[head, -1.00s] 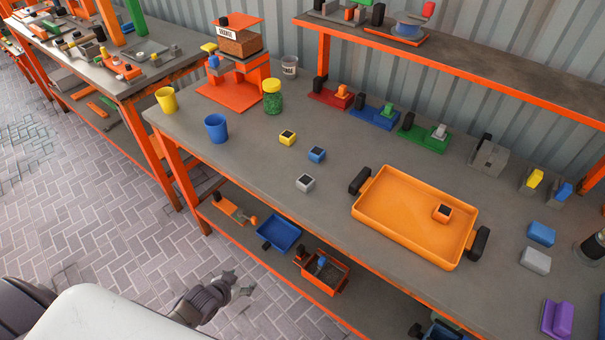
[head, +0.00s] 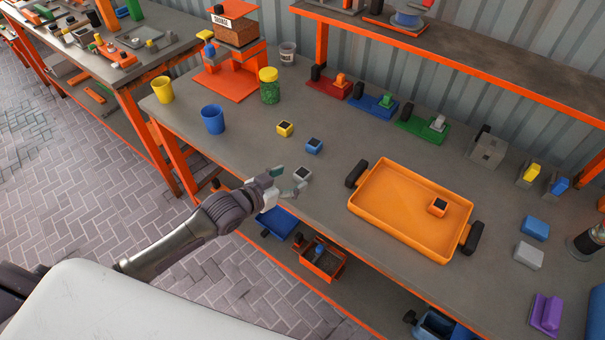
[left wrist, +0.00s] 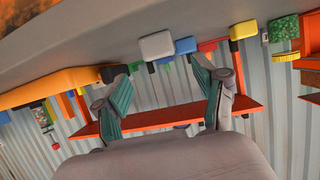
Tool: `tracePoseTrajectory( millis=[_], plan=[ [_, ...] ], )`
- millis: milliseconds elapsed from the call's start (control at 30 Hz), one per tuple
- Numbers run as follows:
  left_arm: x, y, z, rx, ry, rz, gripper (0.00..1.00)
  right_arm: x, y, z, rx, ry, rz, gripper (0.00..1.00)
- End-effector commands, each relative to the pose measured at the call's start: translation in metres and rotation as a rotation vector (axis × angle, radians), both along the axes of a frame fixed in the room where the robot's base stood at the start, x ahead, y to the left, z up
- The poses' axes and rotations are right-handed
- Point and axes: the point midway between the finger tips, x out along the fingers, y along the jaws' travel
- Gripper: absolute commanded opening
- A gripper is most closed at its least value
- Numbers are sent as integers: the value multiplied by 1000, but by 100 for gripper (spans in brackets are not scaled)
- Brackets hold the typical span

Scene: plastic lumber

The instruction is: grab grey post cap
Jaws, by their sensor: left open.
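The grey post cap (head: 303,173) is a small block with a dark square top. It sits on the workbench near its front edge. My left gripper (head: 289,180) is open and empty at the bench's front edge, with its fingertips close to the cap's near side. In the left wrist view, which is upside down, the grey cap (left wrist: 157,45) shows beyond and between the two spread teal fingers (left wrist: 161,72). I cannot tell whether a finger touches it. My right gripper is not in view.
A blue cap (head: 314,146) and a yellow cap (head: 285,129) stand behind the grey one. An orange tray (head: 385,229) holding an orange cap (head: 437,207) lies to the right. A blue cup (head: 213,120) stands to the left. Bench around the grey cap is clear.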

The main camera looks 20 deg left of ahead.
Motion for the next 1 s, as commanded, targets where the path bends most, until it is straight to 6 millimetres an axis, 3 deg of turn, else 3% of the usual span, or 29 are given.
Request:
tracePoseTrajectory(
  millis=[600,900,1000],
  plan=[
    [50,-20,-26,0,0,0,71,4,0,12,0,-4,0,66],
    [52,-22,-29,1,1,-1,71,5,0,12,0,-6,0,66],
    [52,-22,-29,1,1,0,54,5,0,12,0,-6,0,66]
  ],
)
